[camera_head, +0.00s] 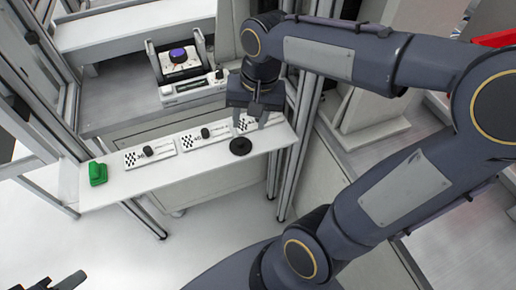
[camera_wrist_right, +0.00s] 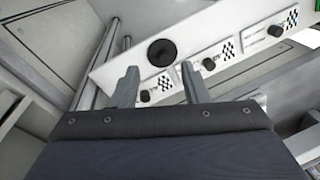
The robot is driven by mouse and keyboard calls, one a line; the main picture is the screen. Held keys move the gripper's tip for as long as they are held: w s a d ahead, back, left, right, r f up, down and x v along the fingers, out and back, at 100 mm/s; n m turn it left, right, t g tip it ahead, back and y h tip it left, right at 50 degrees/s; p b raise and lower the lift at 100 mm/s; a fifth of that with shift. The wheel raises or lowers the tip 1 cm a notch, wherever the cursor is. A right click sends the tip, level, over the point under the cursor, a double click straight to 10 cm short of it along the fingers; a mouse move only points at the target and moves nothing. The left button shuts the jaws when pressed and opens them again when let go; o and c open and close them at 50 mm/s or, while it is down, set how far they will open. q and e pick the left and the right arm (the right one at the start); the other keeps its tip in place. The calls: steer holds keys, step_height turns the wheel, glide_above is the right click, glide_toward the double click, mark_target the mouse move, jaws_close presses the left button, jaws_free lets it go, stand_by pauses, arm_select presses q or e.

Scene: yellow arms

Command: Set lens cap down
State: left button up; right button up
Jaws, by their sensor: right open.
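The lens cap (camera_head: 240,146) is a round black disc with a raised centre. It appears to lie flat on the white shelf (camera_head: 105,189), near the front edge at the shelf's right part. My right gripper (camera_head: 254,119) is open above the shelf, just behind the cap in the head view. In the right wrist view the cap (camera_wrist_right: 161,53) shows just beyond the two spread fingertips (camera_wrist_right: 159,70), with nothing between them. A dark piece at the lower left of the head view appears to be my left gripper (camera_head: 62,283); its jaws cannot be made out.
Several white cards with checkered patches and small black knobs, such as this one (camera_head: 150,156), line the shelf left of the cap. A green object (camera_head: 97,173) sits at its left end. A device with a purple-topped dial (camera_head: 180,57) stands behind. Metal posts rise right of the shelf.

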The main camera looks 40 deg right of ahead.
steer(key=s+a+f+n+t+y, duration=0.1)
steer(key=s+a+n+t, duration=0.1)
steer(key=s, duration=0.3)
steer(key=s+a+f+n+t+y, duration=0.1)
steer(key=s+n+t, duration=0.1)
steer(key=s, duration=0.4)
steer(key=shift+a+f+n, duration=0.3)
steer(key=shift+a+n, duration=0.1)
steer(key=shift+n, duration=0.3)
step_height(320, 180, up, 4)
steer(key=p, duration=0.4)
stand_by(0.5)
